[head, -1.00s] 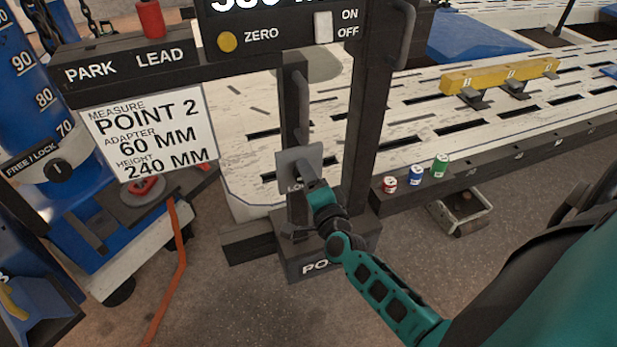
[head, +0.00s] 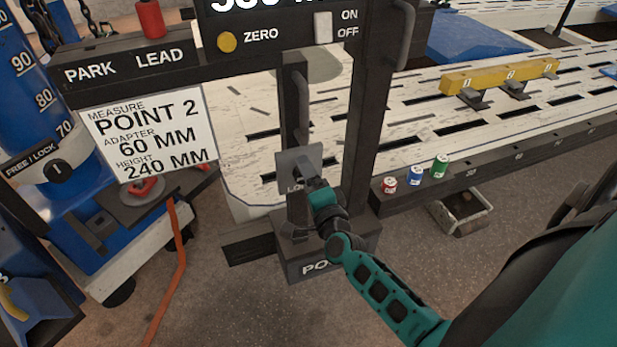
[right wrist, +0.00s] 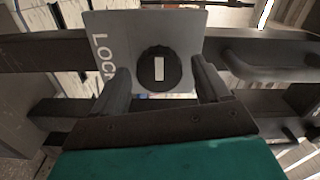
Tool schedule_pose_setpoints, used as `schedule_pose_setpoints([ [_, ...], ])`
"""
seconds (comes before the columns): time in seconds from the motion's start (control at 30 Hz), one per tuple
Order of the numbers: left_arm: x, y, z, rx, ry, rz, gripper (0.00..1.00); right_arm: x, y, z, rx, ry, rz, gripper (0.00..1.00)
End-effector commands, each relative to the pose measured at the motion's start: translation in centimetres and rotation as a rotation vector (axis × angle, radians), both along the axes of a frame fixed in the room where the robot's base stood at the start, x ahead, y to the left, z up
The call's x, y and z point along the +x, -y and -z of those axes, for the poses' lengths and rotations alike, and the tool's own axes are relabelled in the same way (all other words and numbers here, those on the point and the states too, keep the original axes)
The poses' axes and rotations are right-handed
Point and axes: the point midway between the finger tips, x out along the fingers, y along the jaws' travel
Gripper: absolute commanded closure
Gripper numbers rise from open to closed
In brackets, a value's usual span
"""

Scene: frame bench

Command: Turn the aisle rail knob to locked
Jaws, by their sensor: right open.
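The dark round knob (right wrist: 158,68) sits on a light grey plate (right wrist: 190,30) in the right wrist view. Its white mark stands upright in that view, roughly parallel to the lettering "LOC…" on the plate, whose end a finger hides. My right gripper (right wrist: 162,76) is open, with one finger on each side of the knob and visible gaps between. In the head view the right gripper (head: 312,180) reaches the plate (head: 291,161) on the dark post and hides the knob. My left gripper is not in view.
A dark handle bar (right wrist: 265,75) lies right of the plate in the wrist view. In the head view, a second knob marked FREE/LOCK (head: 57,171) is on the blue column. Several small cans (head: 415,175) stand on the rail. An orange hose (head: 176,260) lies left.

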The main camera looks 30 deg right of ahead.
Motion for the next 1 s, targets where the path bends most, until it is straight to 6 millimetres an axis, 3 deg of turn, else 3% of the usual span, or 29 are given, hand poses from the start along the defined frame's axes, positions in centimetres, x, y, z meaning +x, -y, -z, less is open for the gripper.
schedule_pose_setpoints([
  [0.27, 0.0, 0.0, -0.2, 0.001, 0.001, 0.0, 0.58, -0.8, -0.2, 0.0, -0.001, -0.001, -0.001, 0.24],
  [0.7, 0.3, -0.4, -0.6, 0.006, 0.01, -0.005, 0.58, -9.1, -2.2, 0.1, -0.001, -0.004, -0.001, 0.24],
  [1.0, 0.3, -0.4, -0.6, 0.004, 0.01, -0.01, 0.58, -12.3, -3.0, 0.0, 0.0, 0.0, -0.001, 0.24],
])
